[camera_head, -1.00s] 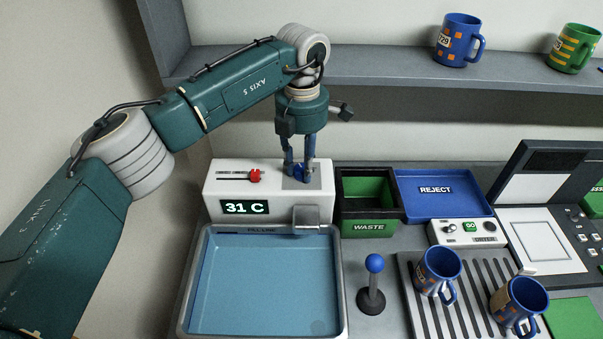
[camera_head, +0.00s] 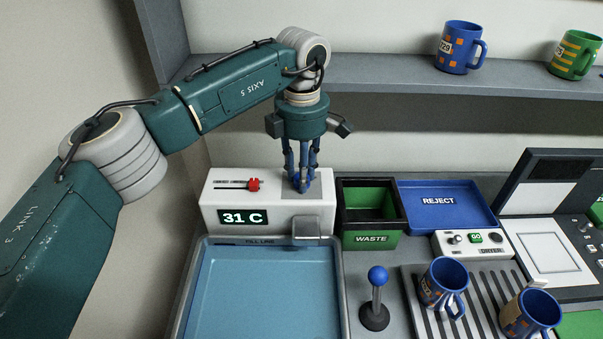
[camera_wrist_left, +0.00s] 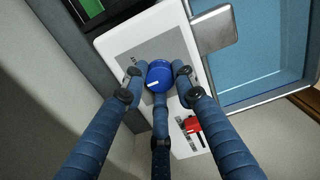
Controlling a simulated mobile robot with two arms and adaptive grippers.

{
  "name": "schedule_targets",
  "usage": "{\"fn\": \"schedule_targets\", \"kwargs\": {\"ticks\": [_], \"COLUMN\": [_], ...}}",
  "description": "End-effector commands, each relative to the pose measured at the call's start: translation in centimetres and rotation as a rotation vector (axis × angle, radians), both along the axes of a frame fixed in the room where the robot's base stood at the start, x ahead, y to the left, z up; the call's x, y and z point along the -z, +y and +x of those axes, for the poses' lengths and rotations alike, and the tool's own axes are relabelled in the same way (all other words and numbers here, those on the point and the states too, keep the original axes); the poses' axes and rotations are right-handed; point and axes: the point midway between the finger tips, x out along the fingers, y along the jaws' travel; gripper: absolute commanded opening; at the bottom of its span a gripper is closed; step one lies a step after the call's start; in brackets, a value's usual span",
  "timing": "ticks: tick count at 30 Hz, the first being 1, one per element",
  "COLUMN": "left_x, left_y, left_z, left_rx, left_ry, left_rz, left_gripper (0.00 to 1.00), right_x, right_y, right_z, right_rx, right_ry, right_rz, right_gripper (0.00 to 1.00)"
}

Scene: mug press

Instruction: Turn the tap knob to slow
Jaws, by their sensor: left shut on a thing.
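The blue tap knob (camera_wrist_left: 159,76) is on top of the white tap unit (camera_head: 215,188), with a white pointer mark on it. In the left wrist view the fingers of my left gripper (camera_wrist_left: 155,92) are closed around the knob. In the head view my left gripper (camera_head: 301,186) points straight down onto the unit's right part and its fingers largely hide the knob. Printing beside the knob is too small to read. My right gripper is not in view.
A red slider (camera_head: 254,185) and a 31 C display (camera_head: 243,217) are on the unit. The blue basin (camera_head: 265,290) lies in front. A green waste bin (camera_head: 371,240), blue reject tray (camera_head: 480,195) and blue-topped lever (camera_head: 377,275) are to the right. Mugs stand on the shelf (camera_head: 390,75) and rack.

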Motion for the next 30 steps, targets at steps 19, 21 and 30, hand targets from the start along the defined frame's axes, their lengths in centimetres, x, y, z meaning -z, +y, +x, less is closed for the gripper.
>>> {"fn": "schedule_targets", "kwargs": {"ticks": [19,21,30], "left_x": [-0.4,-1.0,-6.9], "left_y": [-0.1,-0.1,-0.1], "left_z": [0.1,0.1,0.2], "left_rx": [-0.001,-0.001,-0.002], "left_ry": [-0.003,-0.004,-0.008], "left_rz": [-0.002,-0.003,-0.002], "left_gripper": [0.46,0.46,0.46], "right_x": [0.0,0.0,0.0], "right_y": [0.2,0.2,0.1], "right_z": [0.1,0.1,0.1], "right_rx": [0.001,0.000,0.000], "right_ry": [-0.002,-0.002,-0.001], "right_rz": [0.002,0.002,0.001], "right_gripper": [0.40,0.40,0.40]}}
